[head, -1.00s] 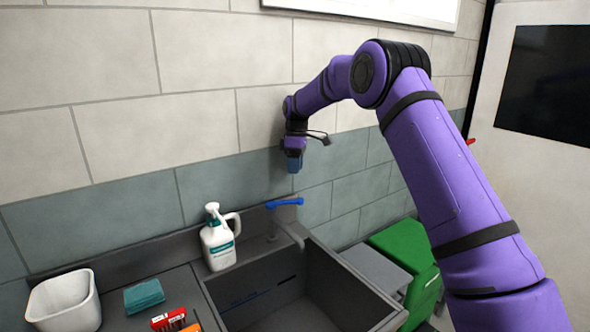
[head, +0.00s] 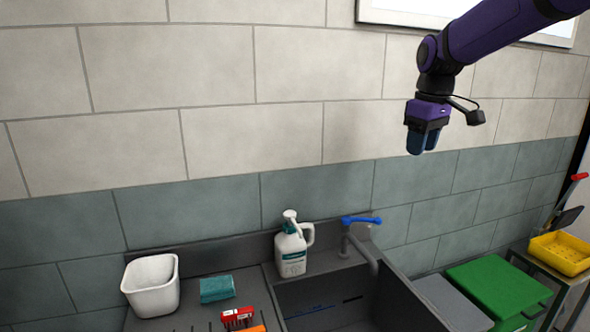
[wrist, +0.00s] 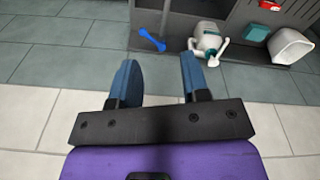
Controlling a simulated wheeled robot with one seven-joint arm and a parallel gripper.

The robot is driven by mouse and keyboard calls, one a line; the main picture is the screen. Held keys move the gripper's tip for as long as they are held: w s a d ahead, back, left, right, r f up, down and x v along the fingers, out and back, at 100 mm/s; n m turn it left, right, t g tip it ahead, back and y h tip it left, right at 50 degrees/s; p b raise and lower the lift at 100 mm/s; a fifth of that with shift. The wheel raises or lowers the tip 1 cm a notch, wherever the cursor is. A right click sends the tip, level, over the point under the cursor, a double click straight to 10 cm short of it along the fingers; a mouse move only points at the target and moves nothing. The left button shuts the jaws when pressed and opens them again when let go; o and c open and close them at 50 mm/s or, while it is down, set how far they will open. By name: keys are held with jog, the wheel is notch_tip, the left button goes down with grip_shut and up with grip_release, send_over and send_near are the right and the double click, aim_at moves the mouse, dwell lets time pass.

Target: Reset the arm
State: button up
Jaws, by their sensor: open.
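My gripper (head: 422,142) hangs at the upper right in the head view, in front of the tiled wall and above the sink's right side. Its fingers point down. In the wrist view my gripper (wrist: 157,80) shows two blue fingers spread apart with nothing between them. The arm is purple and comes in from the upper right in the head view.
A sink (head: 410,318) with a blue-handled tap (head: 362,220) stands below. A white pump bottle (head: 292,250), teal cloth (head: 217,288), red box (head: 237,317) and white bin (head: 152,285) stand left. A green box (head: 498,290) and yellow tray (head: 562,254) stand right.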

jog(key=s+d+r+m+t, duration=0.1)
jog(key=s+m, duration=0.1)
jog(key=s, duration=0.7)
jog(key=s+d+r+m+t, duration=0.1)
jog(key=s+r+m, duration=0.1)
jog(key=s, duration=0.6)
jog(key=s+f+m+t, duration=0.1)
jog(key=s+f, duration=0.2)
jog(key=s, duration=0.4)
jog(key=s+d+f+m+t, duration=0.1)
jog(key=s+f+m, duration=0.1)
jog(key=s, duration=0.5)
jog(key=shift+s+f, duration=0.2)
jog(key=shift+f, duration=0.25)
